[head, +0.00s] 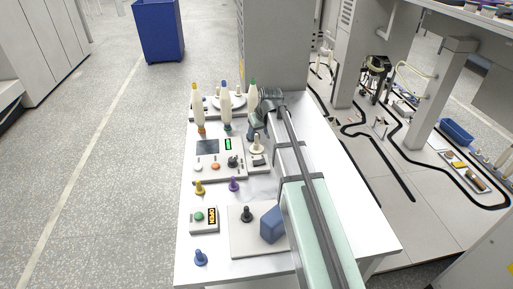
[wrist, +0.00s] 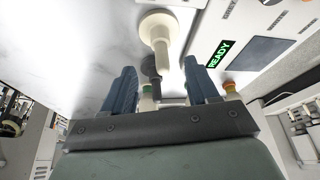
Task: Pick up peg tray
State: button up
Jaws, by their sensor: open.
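I cannot tell for sure which thing is the peg tray. A flat light-grey plate (head: 242,247) in the head view, at the near part of the white table, bears a black peg (head: 247,213) and a blue block (head: 272,225). My gripper (head: 258,126) is at the far part of the table, near the bobbins and apart from that plate. In the wrist view my gripper (wrist: 163,70) has its two blue fingers spread. A cream peg-like piece (wrist: 160,27) stands ahead of them, and a dark grey piece shows between them. Whether the fingers touch anything is unclear.
Tall cream bobbins (head: 225,104) stand at the back left of the table. A control panel (head: 208,147) with buttons is in front of them. Yellow (head: 199,187), purple (head: 234,185) and blue (head: 200,258) pegs stand nearer.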

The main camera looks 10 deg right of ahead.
aim_at(257, 137)
jog(key=shift+x, duration=2.75)
jog(key=shift+s+a, duration=0.1)
jog(key=shift+s, duration=0.1)
grip_shut()
